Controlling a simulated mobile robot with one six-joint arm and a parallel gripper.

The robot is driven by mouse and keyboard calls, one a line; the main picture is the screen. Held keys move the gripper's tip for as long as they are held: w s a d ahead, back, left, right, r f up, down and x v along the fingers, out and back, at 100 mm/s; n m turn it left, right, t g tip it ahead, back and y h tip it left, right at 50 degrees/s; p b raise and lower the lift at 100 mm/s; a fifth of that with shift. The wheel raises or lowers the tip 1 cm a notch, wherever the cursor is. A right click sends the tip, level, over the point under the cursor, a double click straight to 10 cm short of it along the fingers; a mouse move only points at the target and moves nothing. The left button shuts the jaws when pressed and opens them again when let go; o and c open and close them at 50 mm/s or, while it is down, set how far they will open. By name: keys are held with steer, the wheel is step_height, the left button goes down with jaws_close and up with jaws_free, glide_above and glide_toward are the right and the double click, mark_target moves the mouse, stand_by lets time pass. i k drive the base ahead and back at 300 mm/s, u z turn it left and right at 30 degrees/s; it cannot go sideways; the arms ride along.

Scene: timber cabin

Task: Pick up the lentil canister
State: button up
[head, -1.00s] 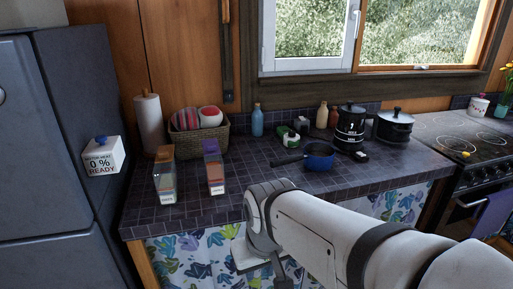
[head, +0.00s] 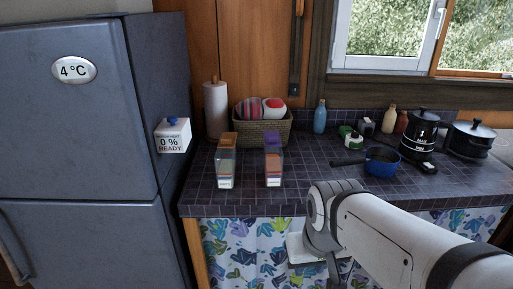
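Two clear canisters stand upright near the front edge of the tiled counter (head: 330,190). The left canister (head: 226,160) has an orange-brown lid, and the right canister (head: 273,164) has a purple lid and orange-brown contents. Their labels are too small to read, so I cannot tell which holds lentils. My gripper (head: 338,274) hangs in front of the counter, below its edge, to the right of both canisters and apart from them. Its fingertips are not clearly shown.
A basket (head: 262,130) with cloths and a paper towel roll (head: 216,110) stand behind the canisters. A blue pan (head: 381,162) sits to the right, its handle pointing left. The fridge (head: 75,130) is at the left. Counter between canisters and pan is clear.

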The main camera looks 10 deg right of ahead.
mark_target(273, 163)
steer(key=z, duration=2.85)
steer(key=k, duration=1.75)
steer(key=u, duration=0.9)
steer(key=i, duration=1)
steer(key=u, duration=0.1)
